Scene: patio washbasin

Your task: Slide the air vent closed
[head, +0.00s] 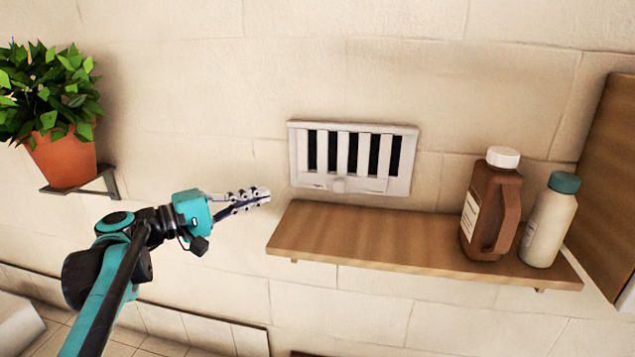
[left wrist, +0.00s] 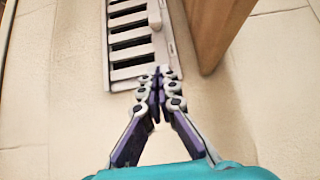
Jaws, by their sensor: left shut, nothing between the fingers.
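A white slatted air vent (head: 352,183) is set in the beige wall just above the wooden shelf. Dark gaps show between its upright slats, so it stands at least partly open. A small knob (head: 338,185) sits on its lower edge, left of the middle. My left gripper (head: 266,195) is shut and empty, to the left of the vent and a little below its lower left corner. In the left wrist view the vent (left wrist: 124,75) lies beyond the closed fingertips (left wrist: 158,72), and its knob (left wrist: 154,18) shows at its edge. My right gripper is not in view.
A wooden shelf (head: 370,235) juts out below the vent. A brown jug (head: 484,205) with a white cap and a cream bottle (head: 545,230) with a teal cap stand at its right end. A potted plant (head: 62,158) sits on a bracket at left. The shelf's left part is bare.

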